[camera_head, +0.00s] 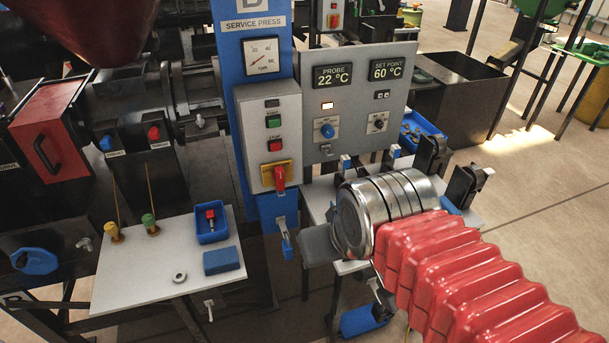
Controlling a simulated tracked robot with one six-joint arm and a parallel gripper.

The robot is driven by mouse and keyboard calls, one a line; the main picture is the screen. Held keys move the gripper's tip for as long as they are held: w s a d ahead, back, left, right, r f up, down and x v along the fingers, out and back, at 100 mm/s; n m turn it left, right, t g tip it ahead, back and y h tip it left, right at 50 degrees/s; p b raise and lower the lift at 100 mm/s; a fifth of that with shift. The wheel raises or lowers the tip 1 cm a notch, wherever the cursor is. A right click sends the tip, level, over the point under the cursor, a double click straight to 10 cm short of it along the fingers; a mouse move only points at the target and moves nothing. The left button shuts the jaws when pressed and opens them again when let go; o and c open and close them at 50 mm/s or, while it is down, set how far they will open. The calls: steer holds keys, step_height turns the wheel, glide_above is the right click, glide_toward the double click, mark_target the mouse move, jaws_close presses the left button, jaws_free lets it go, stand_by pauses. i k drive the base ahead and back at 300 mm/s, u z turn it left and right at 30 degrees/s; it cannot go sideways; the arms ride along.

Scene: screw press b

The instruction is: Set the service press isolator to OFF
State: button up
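The service press isolator is a red rotary handle (279,178) on a yellow plate (268,174), low on the grey control box (270,130) of the blue press column. The handle stands roughly upright; its position markings are too small to read. My gripper (450,172) is to the right of the isolator, beyond my silver wrist. Two black fingers show, apart with a gap between them, and nothing is seen held. The gripper's base is hidden behind the wrist. It is well clear of the handle.
Green (273,121) and red (275,145) buttons sit above the isolator. A display panel (360,100) reads probe 22 °C and set point 60 °C. A blue-handled lever (287,243) hangs below the isolator. A white bench (135,275) holding a blue tray (212,225) stands at left.

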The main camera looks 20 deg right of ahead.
mark_target(278, 175)
steer(key=z, duration=0.35)
steer(key=k, duration=0.95)
steer(key=u, duration=1.35)
steer(key=i, duration=1)
steer(key=u, duration=0.05)
